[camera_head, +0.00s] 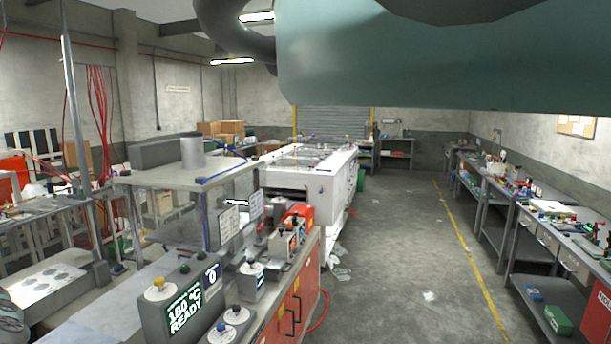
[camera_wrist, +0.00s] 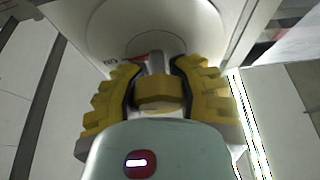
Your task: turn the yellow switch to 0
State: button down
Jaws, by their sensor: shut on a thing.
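In the wrist view the yellow switch (camera_wrist: 157,94) is a chunky knob in front of a round pale dial plate (camera_wrist: 110,25). My gripper (camera_wrist: 158,72) has yellow ridged fingers, one on each side of the knob, and is shut on it. A grey stem shows behind the knob, with a small red mark and partly legible lettering to its left. The 0 mark cannot be made out there. The head view does not show my gripper. It shows a yellow knob on a white dial (camera_head: 158,284), on top of a grey control box; I cannot tell whether it is the same one.
The control box (camera_head: 150,320) shows "180 °C READY", and a small display (camera_head: 212,275) beside it shows 0. More dials (camera_head: 237,314) stand to its right. A large white machine (camera_head: 335,185) stands behind.

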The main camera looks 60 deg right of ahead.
jog(key=shift+n, duration=0.4)
jog(key=n+g+y+b, duration=0.1)
jog(key=n, duration=0.2)
jog(key=n+y+b, duration=0.1)
jog(key=n+y, duration=0.1)
jog(key=n, duration=0.1)
jog(key=shift+s+g, duration=0.15)
jog(key=shift+g, duration=0.25)
jog(key=n+g+y+b, duration=0.1)
jog(key=n, duration=0.2)
jog(key=n+g+y, duration=0.1)
jog(key=n, duration=0.2)
jog(key=shift+a+b, duration=0.2)
jog(key=shift+b, duration=0.15)
jog(key=shift+s+a+f+n+g+b, duration=0.15)
jog(key=shift+n+g, duration=0.5)
jog(key=shift+n, duration=1)
jog(key=shift+w+d+f+n+g+b, duration=0.15)
jog(key=shift+n+g, duration=0.45)
jog(key=shift+n, duration=1)
jog(key=shift+s+a+n+g+b, duration=0.2)
jog(key=shift+n+g, duration=0.45)
jog(key=shift+n, duration=1)
jog(key=shift+d, duration=0.1)
jog(key=c, duration=0.9)
grip_release()
jog(key=shift+f, duration=0.15)
jog(key=o, duration=0.4)
jog(key=shift+w+f, duration=0.1)
jog(key=shift+c, duration=0.2)
